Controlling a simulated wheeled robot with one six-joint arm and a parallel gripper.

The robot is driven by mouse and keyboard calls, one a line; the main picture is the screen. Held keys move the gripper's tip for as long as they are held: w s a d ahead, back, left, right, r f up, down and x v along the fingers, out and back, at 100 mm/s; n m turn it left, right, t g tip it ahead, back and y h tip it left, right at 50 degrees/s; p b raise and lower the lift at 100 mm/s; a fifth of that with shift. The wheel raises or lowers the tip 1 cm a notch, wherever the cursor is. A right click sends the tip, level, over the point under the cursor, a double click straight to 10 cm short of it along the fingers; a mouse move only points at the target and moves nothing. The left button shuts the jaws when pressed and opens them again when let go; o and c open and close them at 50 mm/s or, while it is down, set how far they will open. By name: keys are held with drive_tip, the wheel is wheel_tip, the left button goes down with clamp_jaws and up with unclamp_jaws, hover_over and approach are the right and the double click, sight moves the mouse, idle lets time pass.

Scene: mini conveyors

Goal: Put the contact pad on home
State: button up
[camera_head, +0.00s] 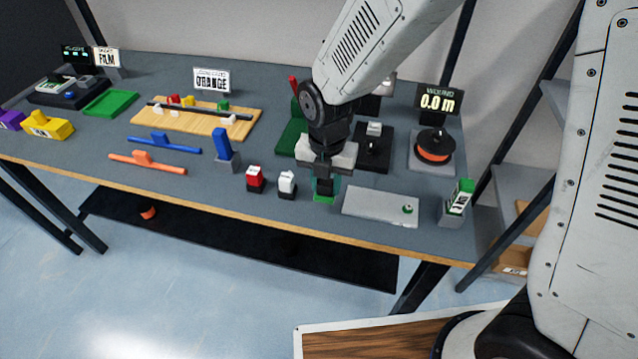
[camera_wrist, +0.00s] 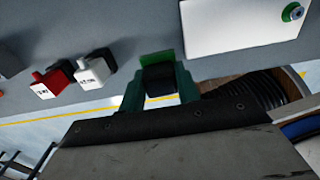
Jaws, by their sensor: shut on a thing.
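My gripper (camera_wrist: 160,85) is shut on a small black block (camera_wrist: 158,78), which I take to be the contact pad, low over the front of the grey table. The dark green fingers are on either side of it. A bright green flat patch (camera_wrist: 157,57) shows just beyond the block, and in the head view the green patch (camera_head: 323,198) lies under my gripper (camera_head: 325,184). I cannot tell whether the block touches the patch or whether the patch belongs to it. No label reading home is legible.
A white block (camera_head: 287,184) and a red block (camera_head: 255,179), both on black bases, stand close to the left. A pale plate (camera_head: 380,206) with a green knob lies close to the right. A green-and-white block (camera_head: 458,197) stands farther right. The table's front edge is near.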

sight(323, 190)
drive_tip(key=f, duration=0.1)
drive_tip(key=w+f, duration=0.1)
drive_tip(key=f, duration=0.1)
drive_tip(key=shift+a, duration=0.15)
drive_tip(key=shift+a+f, duration=0.1)
drive_tip(key=shift+f, duration=0.2)
drive_tip(key=shift+f, duration=0.15)
drive_tip(key=o, duration=0.9)
drive_tip(key=shift+o, duration=0.2)
wheel_tip(323, 190, up, 12)
drive_tip(key=shift+r, duration=0.15)
